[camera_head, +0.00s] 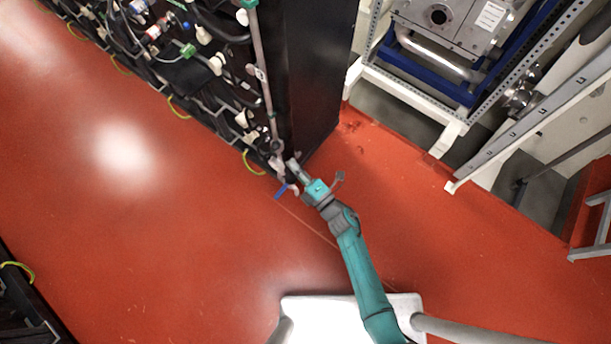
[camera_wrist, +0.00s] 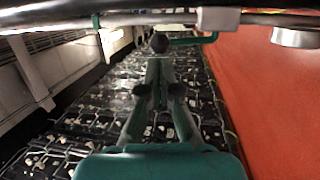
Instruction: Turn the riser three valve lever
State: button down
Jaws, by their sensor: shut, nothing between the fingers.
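My gripper (camera_head: 292,166) is shut and empty at the end of my teal arm, close to the lower end of a grey riser pipe (camera_head: 262,75) at the corner of the battery rack. A small blue lever (camera_head: 281,191) sticks out just below and left of it. In the wrist view my gripper (camera_wrist: 159,64) has its fingers together, pointing at a dark round knob (camera_wrist: 159,43). A thin green bent handle (camera_wrist: 208,38) runs right from behind the knob, beneath a pipe (camera_wrist: 265,18). I cannot tell whether the fingers touch the knob, or which lever belongs to riser three.
The black battery rack (camera_head: 312,70) with hoses and fittings stands at upper left. A white-framed metal unit (camera_head: 440,20) with blue rails stands at upper right. The red floor (camera_head: 180,220) is open at left and right of my arm. Another rack edge (camera_head: 25,310) shows at lower left.

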aim_at(276, 148)
jog(key=shift+x, duration=2.2)
jog(key=shift+w+a+r, duration=1)
jog(key=shift+a+r, duration=0.05)
jog(key=shift+a, duration=0.25)
